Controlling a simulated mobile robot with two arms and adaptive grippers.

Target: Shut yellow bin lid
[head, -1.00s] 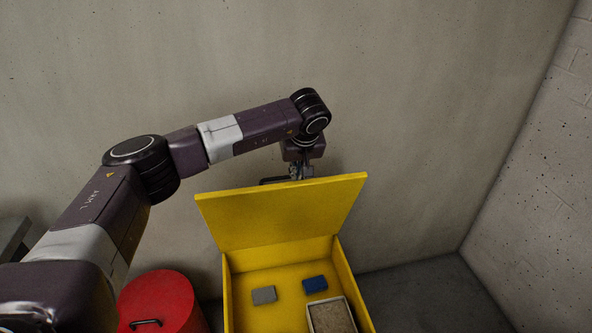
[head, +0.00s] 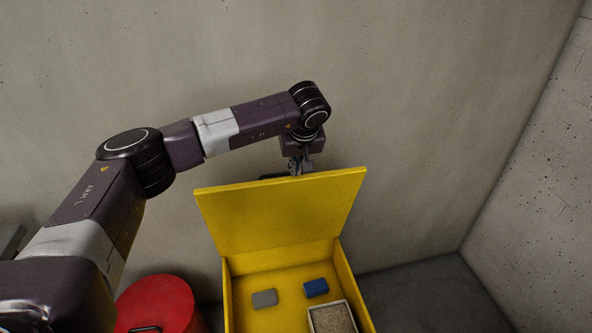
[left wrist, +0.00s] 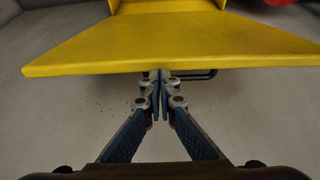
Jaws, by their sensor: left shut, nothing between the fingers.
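The yellow bin (head: 228,296) stands on the floor against the wall with its front cut off by the head view's lower edge. Its yellow lid (head: 281,212) is raised and open, hinged at the back. My left gripper (head: 296,168) is behind the lid near its upper edge, partly hidden by it. In the left wrist view the left gripper (left wrist: 159,84) is shut and empty, its fingertips at the lid's edge (left wrist: 170,55); I cannot tell if they touch. A dark handle (left wrist: 196,75) shows beside the fingertips. My right gripper is not in view.
In the bin lie a grey block (head: 264,298), a blue block (head: 316,287) and a light-rimmed tray (head: 314,318) of brownish material. A red round container (head: 160,300) with a black handle stands left of the bin. Floor at the right (head: 430,290) is clear.

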